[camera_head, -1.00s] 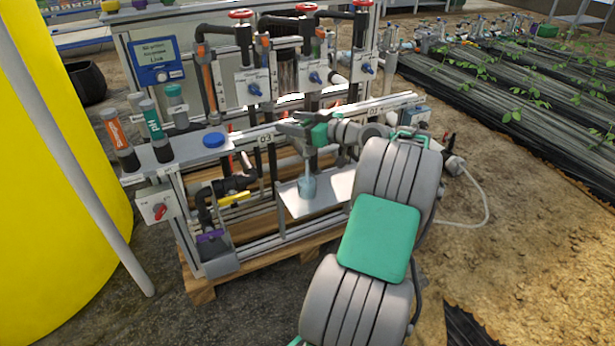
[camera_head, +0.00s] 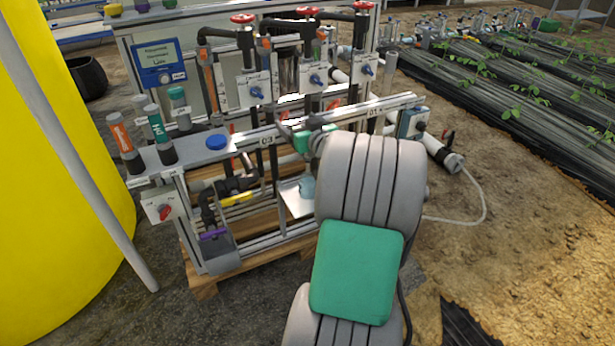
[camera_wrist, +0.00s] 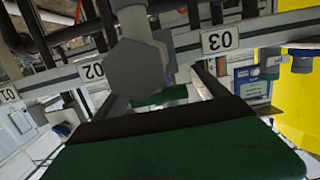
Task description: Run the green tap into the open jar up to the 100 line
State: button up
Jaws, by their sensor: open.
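The open jar (camera_head: 308,187) looks pale blue. It stands on a light metal tray (camera_head: 294,203) under the rail and is partly hidden behind my arm. Its lines and fill level are too small to read. My gripper (camera_head: 292,133) is open at rail height, above the jar. Green parts show there, but I cannot tell clearly which is the green tap's handle. In the wrist view, a grey hexagonal fitting (camera_wrist: 140,72) stands close ahead, with a green piece (camera_wrist: 160,97) behind it. A wide green and black bar fills the lower part. No water stream is visible.
The rail (camera_head: 345,118) carries number plates, with 03 (camera_wrist: 221,39) to the right in the wrist view. A blue cap (camera_head: 217,141) and several labelled tubes stand at the skid's left. A yellow handle (camera_head: 237,199) sits lower left. A yellow tank (camera_head: 50,200) stands left.

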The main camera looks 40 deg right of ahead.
jog(key=p+v, duration=0.2)
jog(key=v, duration=0.5)
jog(key=shift+s+r, duration=0.1)
jog(key=shift+s, duration=0.25)
jog(key=shift+a, duration=0.1)
jog(key=shift+s, duration=0.1)
